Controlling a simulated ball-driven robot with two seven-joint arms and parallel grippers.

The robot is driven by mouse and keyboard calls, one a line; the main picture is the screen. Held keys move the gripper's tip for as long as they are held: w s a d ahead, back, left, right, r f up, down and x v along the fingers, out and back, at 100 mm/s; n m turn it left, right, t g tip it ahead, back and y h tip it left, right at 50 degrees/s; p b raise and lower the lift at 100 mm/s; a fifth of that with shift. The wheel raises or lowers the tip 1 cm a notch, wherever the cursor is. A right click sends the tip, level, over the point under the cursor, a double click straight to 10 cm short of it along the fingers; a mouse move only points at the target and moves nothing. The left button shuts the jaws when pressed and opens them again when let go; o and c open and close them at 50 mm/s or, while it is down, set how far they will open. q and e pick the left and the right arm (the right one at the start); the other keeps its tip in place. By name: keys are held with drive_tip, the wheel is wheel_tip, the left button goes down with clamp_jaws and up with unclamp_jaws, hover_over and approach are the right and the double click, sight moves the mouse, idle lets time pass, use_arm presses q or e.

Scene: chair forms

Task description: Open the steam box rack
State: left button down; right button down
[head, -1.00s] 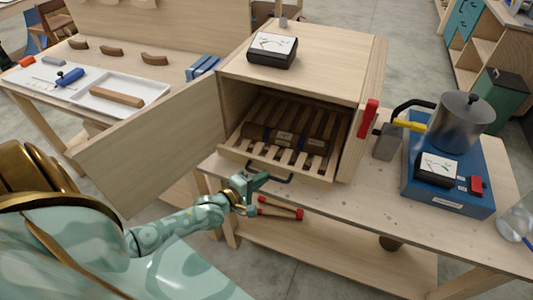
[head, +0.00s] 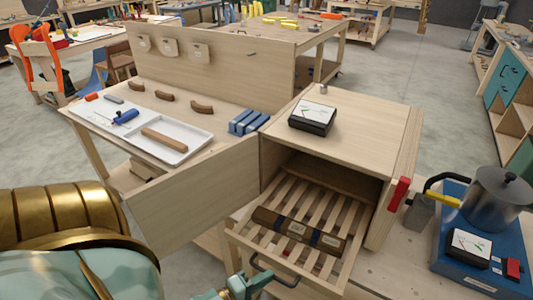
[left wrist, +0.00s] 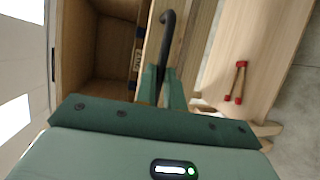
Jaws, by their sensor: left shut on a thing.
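The steam box (head: 355,130) is a pale wooden box on a bench, its door (head: 195,200) swung open to the left. Its slatted rack (head: 238,238) sticks well out of the opening and carries dark brown wood pieces (head: 298,232) with labels. A black bar handle (head: 282,278) is on the rack's front. My right gripper is not in view.
A black gauge box (head: 312,118) sits on the steam box. A blue unit with a steel pot (head: 495,198) stands to the right. A white tray (head: 185,148) and blue blocks (head: 248,122) lie on the left bench. A red-handled tool (left wrist: 237,82) lies below the rack.

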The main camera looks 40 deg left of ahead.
use_arm(q)
drive_tip(key=c, duration=1.5)
unclamp_jaws()
drive_tip(key=v, duration=1.6)
drive_tip(key=shift+s, duration=0.15)
